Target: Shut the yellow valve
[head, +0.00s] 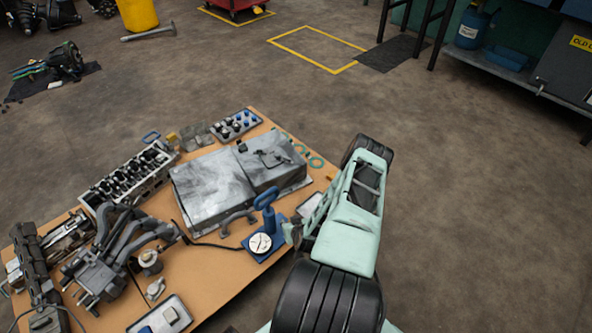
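I cannot make out a yellow valve in the head view. A small yellow block (172,138) lies near the table's back edge, too small to identify. A blue stand with a white round dial (260,243) and a blue loop handle (266,197) stands at the table's right front. My mint-green arm with black joints reaches over the table's right edge and folds back down. What seems to be my gripper (293,233) is a small grey part beside the blue stand, mostly hidden behind my arm. Its fingers cannot be made out, and neither can any contact with the stand.
The wooden table (232,287) holds a grey metal case (210,187), an engine head (130,178), a manifold (105,255), a tray of small parts (236,124) and a small front tray (160,317). A dark cable runs to the blue stand. Floor to the right is clear.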

